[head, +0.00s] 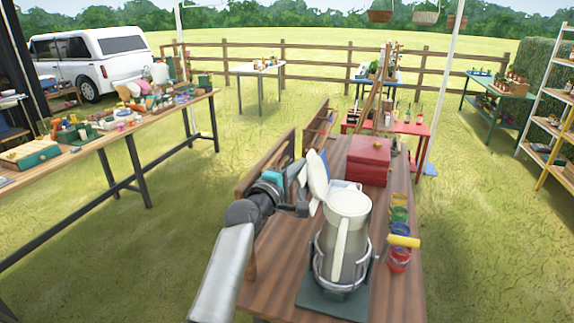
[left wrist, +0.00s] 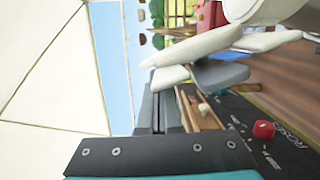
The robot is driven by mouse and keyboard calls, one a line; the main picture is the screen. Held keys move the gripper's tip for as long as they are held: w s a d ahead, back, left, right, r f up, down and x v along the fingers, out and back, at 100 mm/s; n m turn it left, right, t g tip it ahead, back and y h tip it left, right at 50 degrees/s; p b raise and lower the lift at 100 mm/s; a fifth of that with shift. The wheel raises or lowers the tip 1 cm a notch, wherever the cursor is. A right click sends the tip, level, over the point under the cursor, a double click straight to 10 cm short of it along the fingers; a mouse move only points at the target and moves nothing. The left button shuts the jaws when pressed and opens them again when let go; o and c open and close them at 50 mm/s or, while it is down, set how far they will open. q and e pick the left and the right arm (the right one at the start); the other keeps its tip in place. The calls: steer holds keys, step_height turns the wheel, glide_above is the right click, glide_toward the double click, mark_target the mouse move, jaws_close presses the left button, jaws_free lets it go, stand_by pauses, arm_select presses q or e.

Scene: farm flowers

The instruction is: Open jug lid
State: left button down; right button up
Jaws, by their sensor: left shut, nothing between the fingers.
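The jug (head: 337,255), grey-white with a pale upright handle, stands in a metal ring holder on a dark green base (head: 325,302) near the table's front. Its pale top (head: 348,201) faces up; I cannot tell how far the lid is open. My left gripper (head: 303,178) is shut and empty, left of and behind the jug's top. A pale oval piece (head: 317,174) stands beside its fingers; I cannot tell if it is the lid. In the left wrist view, part of the jug (left wrist: 262,10) shows at top right, near the gripper (left wrist: 205,72). My right gripper is out of view.
A red box (head: 368,162) stands behind the jug. Several coloured pots (head: 399,214) line the table's right side, with a yellow roller (head: 404,241) close to the jug. A wooden rack (head: 264,160) edges the left. The wooden tabletop (head: 276,262) is clear at front left.

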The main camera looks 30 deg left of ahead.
arm_select(q)
steer(key=shift+w+d+r+m+p, duration=0.1)
steer(key=shift+d+r+m+p, duration=0.2)
steer(key=shift+d+m+p, duration=0.25)
steer(key=shift+a, duration=0.1)
